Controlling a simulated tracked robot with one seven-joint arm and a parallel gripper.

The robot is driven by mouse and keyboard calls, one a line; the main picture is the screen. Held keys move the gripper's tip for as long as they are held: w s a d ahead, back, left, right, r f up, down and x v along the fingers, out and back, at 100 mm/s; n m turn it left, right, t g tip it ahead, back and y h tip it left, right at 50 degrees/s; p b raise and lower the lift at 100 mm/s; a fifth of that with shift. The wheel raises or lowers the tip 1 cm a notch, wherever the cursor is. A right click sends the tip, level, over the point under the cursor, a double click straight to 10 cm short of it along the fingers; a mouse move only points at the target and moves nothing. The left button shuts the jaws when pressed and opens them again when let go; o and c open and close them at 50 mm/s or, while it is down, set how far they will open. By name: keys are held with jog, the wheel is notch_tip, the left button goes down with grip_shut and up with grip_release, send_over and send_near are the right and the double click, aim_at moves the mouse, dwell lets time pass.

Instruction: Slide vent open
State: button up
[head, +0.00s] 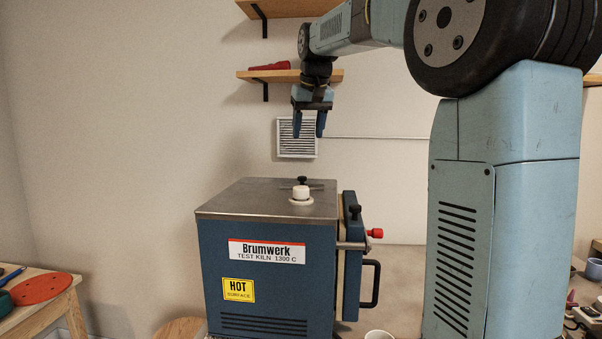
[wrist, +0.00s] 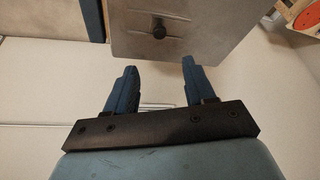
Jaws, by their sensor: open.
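The blue kiln (head: 265,268) stands with a grey metal top (head: 245,198). A small black knob (head: 302,181) stands on a thin flat strip at the back of that top, behind a white plug (head: 301,193) in a pale ring. In the wrist view the black knob (wrist: 158,28) shows on the metal top, beyond the fingertips and roughly between them. My gripper (head: 308,133) points down above and behind the kiln, apart from it. Its two blue fingers (wrist: 157,68) are spread and empty. A louvred wall grille (head: 297,148) is partly behind the fingers.
The kiln's right side carries a door with a black handle (head: 371,284) and a red-tipped latch (head: 375,233). Wall shelves (head: 325,75) are close behind my arm. A wooden table with a red disc (head: 41,288) is at left.

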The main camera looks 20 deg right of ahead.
aim_at(303, 177)
jog(key=x, duration=1.3)
jog(key=shift+w+f, duration=0.15)
jog(key=shift+f, duration=0.1)
grip_shut()
